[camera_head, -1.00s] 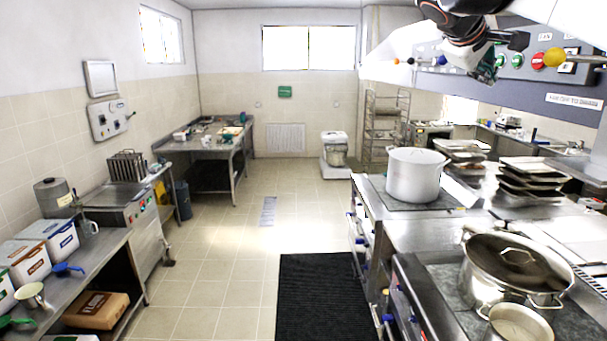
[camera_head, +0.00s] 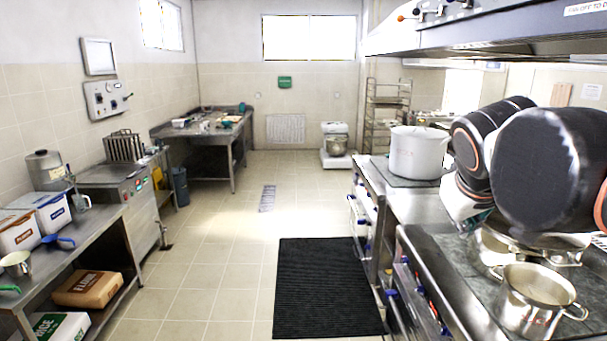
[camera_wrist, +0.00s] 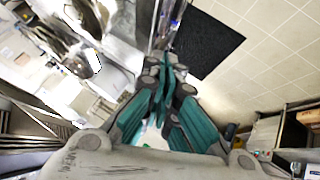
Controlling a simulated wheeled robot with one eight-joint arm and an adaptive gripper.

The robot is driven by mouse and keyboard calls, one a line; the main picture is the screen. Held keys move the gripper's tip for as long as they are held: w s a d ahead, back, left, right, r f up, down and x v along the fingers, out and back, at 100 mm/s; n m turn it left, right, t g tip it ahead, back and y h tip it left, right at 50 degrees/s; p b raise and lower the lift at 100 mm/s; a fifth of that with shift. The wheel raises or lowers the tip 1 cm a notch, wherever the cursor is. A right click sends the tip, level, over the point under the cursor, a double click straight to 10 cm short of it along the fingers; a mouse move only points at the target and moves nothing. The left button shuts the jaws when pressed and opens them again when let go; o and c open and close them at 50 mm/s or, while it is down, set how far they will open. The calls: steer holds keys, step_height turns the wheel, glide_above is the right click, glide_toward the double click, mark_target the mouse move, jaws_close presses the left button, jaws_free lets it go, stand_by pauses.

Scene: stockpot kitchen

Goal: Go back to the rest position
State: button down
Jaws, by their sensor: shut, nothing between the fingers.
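My gripper (camera_wrist: 163,95) shows in the wrist view with its teal finger pads together and nothing held between them. In the head view my arm is at the right, in front of the stove, and my gripper there is mostly hidden behind the dark arm links. The wrist view looks down past the fingers to the dark floor mat (camera_wrist: 207,45) and tiled floor.
A white stockpot (camera_head: 416,152) stands on the farther hob. A smaller open pot (camera_head: 538,287) is at the near right. The hood (camera_head: 480,38) hangs above the arm. A counter (camera_head: 100,237) with tubs lines the left. The floor between, with a black mat (camera_head: 327,287), is clear.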

steer(key=s+a+f+y+b, duration=0.1)
steer(key=s+f+b, duration=0.3)
steer(key=f, duration=0.7)
steer(key=s+a+f+m+y+b, duration=0.1)
steer(key=s+a+f+b, duration=0.3)
steer(key=f, duration=0.7)
steer(key=s+a+f+y+b, duration=0.2)
steer(key=s+f+b, duration=0.2)
steer(key=f, duration=0.7)
steer(key=shift+s+a+m, duration=0.3)
steer(key=shift+s+a, duration=0.05)
steer(key=shift+s, duration=0.25)
